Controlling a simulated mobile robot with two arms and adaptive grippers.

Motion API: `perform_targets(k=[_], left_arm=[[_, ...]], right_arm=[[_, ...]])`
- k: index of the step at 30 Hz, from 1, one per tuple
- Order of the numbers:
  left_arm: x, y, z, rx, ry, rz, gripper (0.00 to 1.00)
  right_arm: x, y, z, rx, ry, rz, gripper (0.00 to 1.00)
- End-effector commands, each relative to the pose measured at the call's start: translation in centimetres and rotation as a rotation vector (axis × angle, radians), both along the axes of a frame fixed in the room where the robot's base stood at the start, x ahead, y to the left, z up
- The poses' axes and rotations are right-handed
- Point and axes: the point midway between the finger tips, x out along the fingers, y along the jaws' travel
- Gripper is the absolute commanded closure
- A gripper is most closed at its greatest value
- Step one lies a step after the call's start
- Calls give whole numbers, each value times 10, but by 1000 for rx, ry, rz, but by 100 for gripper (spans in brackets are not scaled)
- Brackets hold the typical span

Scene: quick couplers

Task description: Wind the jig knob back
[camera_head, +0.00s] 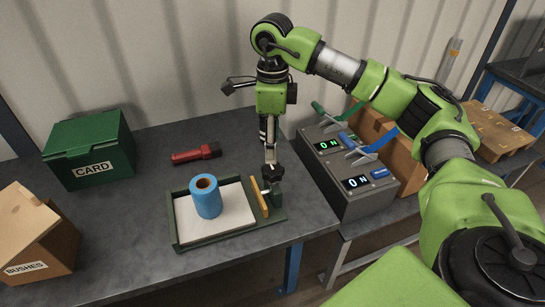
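The jig is a dark green frame (228,238) with a pale plate in it, lying on the bench. A blue hollow cylinder (206,198) stands upright on the plate. A yellow-orange bar (259,197) runs along the right side of the plate. A black knob (273,173) sits on a green block at the jig's back right corner. My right gripper (270,160) points straight down at the knob, its fingertips at or just above it. The fingers are seen narrow, and I cannot tell whether they grip it. My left gripper is not in view.
A grey control box (345,199) with lit displays and levers stands right of the jig. A red-and-black tool (196,154) lies behind. A green CARD box (88,150) and a BUSHES carton (38,235) stand at the left. The bench front is clear.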

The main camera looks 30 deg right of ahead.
Motion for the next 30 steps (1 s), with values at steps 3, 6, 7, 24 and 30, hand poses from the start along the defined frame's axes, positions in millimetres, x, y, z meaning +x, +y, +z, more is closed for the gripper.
perform_targets(k=[3, 6, 7, 24, 30], left_arm=[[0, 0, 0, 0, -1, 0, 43], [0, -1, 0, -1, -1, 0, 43], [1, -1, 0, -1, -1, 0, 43], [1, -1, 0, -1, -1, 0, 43], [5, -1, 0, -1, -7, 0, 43]], right_arm=[[1, 1, 20, 2, -3, 2, 43], [0, 1, 30, 2, -1, 1, 43], [0, 1, 32, 2, -1, 1, 43], [0, 0, 36, 0, 0, 1, 43], [0, 0, 36, 1, 1, 1, 43]])
